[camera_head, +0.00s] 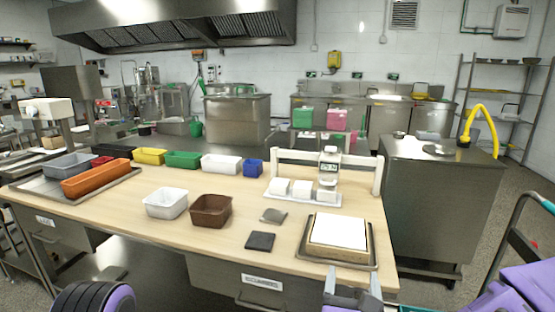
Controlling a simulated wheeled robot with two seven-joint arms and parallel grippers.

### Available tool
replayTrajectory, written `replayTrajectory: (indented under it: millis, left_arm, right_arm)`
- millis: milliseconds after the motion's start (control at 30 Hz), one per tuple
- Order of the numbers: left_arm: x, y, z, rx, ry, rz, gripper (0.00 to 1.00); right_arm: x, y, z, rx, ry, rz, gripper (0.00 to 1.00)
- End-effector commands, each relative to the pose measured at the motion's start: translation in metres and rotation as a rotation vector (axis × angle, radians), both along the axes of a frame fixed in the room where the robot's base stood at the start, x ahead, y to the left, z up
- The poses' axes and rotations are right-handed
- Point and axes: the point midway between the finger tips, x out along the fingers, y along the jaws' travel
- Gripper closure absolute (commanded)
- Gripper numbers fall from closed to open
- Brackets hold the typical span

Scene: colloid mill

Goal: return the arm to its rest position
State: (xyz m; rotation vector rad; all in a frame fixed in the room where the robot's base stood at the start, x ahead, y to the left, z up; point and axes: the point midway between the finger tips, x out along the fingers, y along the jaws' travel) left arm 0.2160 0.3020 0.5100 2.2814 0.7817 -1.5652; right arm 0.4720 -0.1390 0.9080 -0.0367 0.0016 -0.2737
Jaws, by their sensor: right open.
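My right gripper (353,276) shows at the bottom edge, right of the middle. Its two grey fingers point away from me and stand apart, with nothing seen between them. They are close to the front edge of the wooden-topped table (130,215), by the metal tray (309,254) that holds a white-topped block (339,230). A purple and black rounded part at the lower left looks like my left arm; no left gripper shows.
A small jar-like item (328,168) stands behind the tray. A steel cabinet (438,200) stands right. Purple and teal parts fill the lower right.

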Motion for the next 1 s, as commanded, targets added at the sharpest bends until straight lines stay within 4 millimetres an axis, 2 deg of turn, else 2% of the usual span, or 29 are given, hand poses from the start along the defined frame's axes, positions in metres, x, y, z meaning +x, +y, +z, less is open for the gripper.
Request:
replayTrajectory:
  millis: [300,367,467,567,633,767,800,867,900,1000]
  left_arm:
    - [0.001,0.0,0.0,0.0,-0.002,0.0,0.57]
    - [0.001,0.0,0.0,0.0,-0.002,0.0,0.57]
    - [0.001,0.0,0.002,0.0,-0.002,0.0,0.57]
    - [0.001,0.0,0.006,0.0,-0.001,0.0,0.57]
    - [0.001,0.0,0.009,0.0,-0.001,0.0,0.57]
    - [0.001,0.0,0.019,0.0,-0.002,0.0,0.57]
    - [0.001,0.0,0.023,0.0,-0.001,0.0,0.57]
    - [0.001,0.0,0.029,0.0,-0.002,0.0,0.57]
    - [0.001,0.0,0.033,0.0,-0.002,0.0,0.57]
    - [0.001,0.0,0.044,0.0,-0.001,0.0,0.57]
  right_arm:
    - [0.005,0.018,-0.005,-0.353,0.094,0.108,0.29]
    - [0.007,0.02,-0.011,-0.463,0.127,0.136,0.29]
    - [0.009,0.024,-0.032,-0.704,0.207,0.203,0.29]
    - [0.007,0.023,-0.07,-1.003,0.326,0.305,0.29]
    - [0.001,0.02,-0.104,-1.21,0.416,0.394,0.29]
    - [-0.027,0.0,-0.179,-1.601,0.601,0.628,0.29]
    - [-0.042,-0.011,-0.205,-1.727,0.663,0.729,0.29]
    - [-0.072,-0.032,-0.244,-1.904,0.755,0.903,0.29]
    - [-0.095,-0.048,-0.268,-2.005,0.812,1.029,0.29]
    - [-0.156,-0.094,-0.309,-2.168,0.943,1.32,0.29]
